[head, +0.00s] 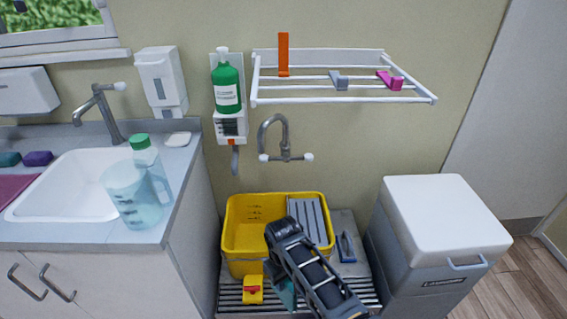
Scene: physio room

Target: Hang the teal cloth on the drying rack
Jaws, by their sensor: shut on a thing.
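The white wall-mounted drying rack (345,101) is at the upper right of the sink, with several bars and an orange clip (283,55), a grey clip (339,80) and a magenta clip (390,80) on it. My gripper (277,274) is low in front of the yellow tub, well below the rack, and mostly hidden by my own arm. It is shut on the teal cloth (287,293), of which only a small part shows left of my arm. The fingertips are not clearly visible.
The yellow tub (240,237) stands on a slatted base with a grey ribbed board inside. A wall tap (283,135) and green bottle (226,88) are below and left of the rack. A white-lidded bin (440,215) stands right. A clear jug (133,195) is by the sink.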

